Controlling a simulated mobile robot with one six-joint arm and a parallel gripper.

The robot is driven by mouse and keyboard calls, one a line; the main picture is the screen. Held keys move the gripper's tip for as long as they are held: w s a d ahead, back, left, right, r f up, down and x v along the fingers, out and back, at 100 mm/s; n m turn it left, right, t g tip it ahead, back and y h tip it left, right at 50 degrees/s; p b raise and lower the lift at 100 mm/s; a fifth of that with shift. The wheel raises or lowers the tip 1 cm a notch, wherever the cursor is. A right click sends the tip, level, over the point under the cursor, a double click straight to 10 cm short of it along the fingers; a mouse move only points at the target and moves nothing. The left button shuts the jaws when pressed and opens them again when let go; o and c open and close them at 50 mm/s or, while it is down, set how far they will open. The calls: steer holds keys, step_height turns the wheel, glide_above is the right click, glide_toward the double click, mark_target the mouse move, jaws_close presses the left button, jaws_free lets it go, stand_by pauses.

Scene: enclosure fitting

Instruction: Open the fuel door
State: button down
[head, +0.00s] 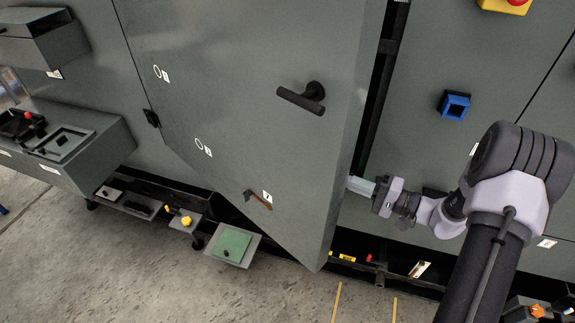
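The fuel door, which I take to be the large grey door (235,100) with a black lever handle (303,97), stands ajar in the head view. Its right edge is swung out from the cabinet, and a dark gap shows behind it. My gripper (360,187) is at the lower part of that right edge, well below the handle. Its pale fingertips meet the edge in the picture and may reach behind it. I cannot tell whether they touch the door, or whether the gripper is open or shut. The inside of the cabinet is mostly hidden by the door.
A grey cabinet panel with a blue square fitting (454,105) is on the right. A grey console (70,145) juts out at left. Low trays, one with a green plate (232,244), sit below the door. Bare concrete floor (150,275) lies in front.

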steer(key=w+a+b, duration=0.1)
steer(key=a+b, duration=0.1)
steer(key=a, duration=0.8)
steer(key=shift+w+a+b, duration=0.15)
steer(key=shift+w+b, duration=0.15)
steer(key=shift+a, duration=0.1)
